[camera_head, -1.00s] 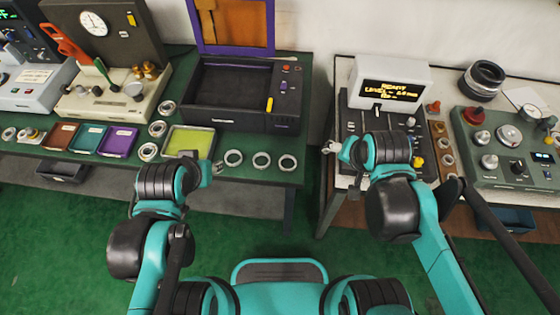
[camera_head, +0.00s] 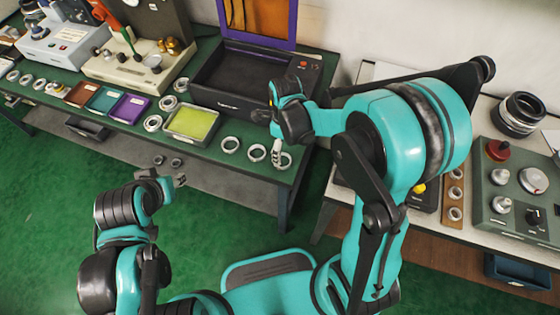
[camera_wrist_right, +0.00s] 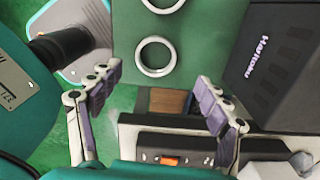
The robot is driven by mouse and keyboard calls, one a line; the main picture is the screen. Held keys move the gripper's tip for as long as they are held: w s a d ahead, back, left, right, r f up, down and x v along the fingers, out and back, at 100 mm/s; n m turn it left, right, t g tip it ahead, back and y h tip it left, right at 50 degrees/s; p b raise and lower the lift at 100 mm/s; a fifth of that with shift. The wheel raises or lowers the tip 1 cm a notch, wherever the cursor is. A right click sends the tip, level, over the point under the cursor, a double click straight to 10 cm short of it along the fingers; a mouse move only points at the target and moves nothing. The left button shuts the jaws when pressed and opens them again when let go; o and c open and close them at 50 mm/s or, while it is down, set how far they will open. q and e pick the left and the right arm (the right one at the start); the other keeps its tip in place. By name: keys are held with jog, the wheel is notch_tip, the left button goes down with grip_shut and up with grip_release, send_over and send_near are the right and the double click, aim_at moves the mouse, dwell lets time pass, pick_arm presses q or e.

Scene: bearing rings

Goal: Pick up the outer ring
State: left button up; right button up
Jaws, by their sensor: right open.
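Three pale metal rings lie in a row near the front edge of the green table: a left ring (camera_head: 230,145), a middle ring (camera_head: 257,152) and a right ring (camera_head: 286,162). I cannot tell which one is the outer ring. My right gripper (camera_head: 277,154) is above the right ring and partly covers it. In the right wrist view, my right gripper (camera_wrist_right: 158,98) is open and empty. A ring (camera_wrist_right: 140,58) lies beyond its fingertips, apart from them, and another ring (camera_wrist_right: 150,7) is cut by the top edge. My left gripper (camera_head: 170,171) hangs in front of the table; its jaws are unclear.
A yellow-green tray (camera_head: 168,127) and a black open-lidded case (camera_head: 215,97) stand beside the rings. More rings (camera_head: 153,123) lie left of the tray. A white-topped table (camera_head: 480,228) with instruments stands to the right, past a gap. Green floor is free in front.

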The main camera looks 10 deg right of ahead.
aim_at(283, 157)
jog(key=f+b, duration=0.1)
jog(key=f, duration=0.2)
jog(key=f+b, duration=0.1)
jog(key=f, duration=0.1)
jog(key=shift+s+a+f+b, duration=0.2)
jog(key=shift+a+f+b, duration=0.1)
jog(key=shift+a, duration=0.05)
jog(key=shift+r, duration=0.1)
jog(key=shift+c, duration=0.7)
jog(key=c, duration=1.2)
